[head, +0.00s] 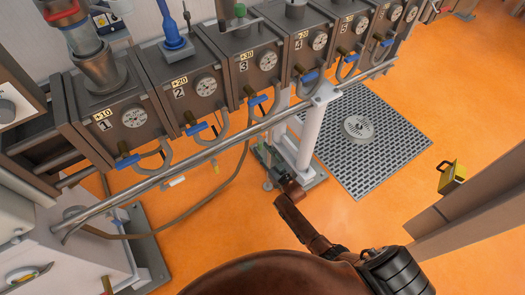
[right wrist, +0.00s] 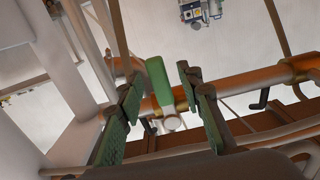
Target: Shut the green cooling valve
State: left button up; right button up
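In the right wrist view a green valve handle (right wrist: 157,82) stands roughly upright against an orange-brown pipe (right wrist: 240,88). My right gripper (right wrist: 160,92) is open, with a green-padded finger on each side of the handle. I cannot tell whether either finger touches it. In the head view my right gripper (head: 268,162) is low, just below the front rail and beside a pale support post. I cannot make out the green handle there. My left gripper is not in view.
A row of numbered grey barrel blocks (head: 206,86) carries gauges and blue-handled valves (head: 128,161). A metal rail (head: 215,148) runs along their front. The post (head: 312,130) stands close to my right gripper. A floor grate (head: 385,150) and yellow box (head: 451,176) are at right.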

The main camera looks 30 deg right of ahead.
jog(key=shift+s, duration=0.2)
jog(key=s+d, duration=0.1)
jog(key=s, duration=1)
jog(key=shift+s+d, duration=0.25)
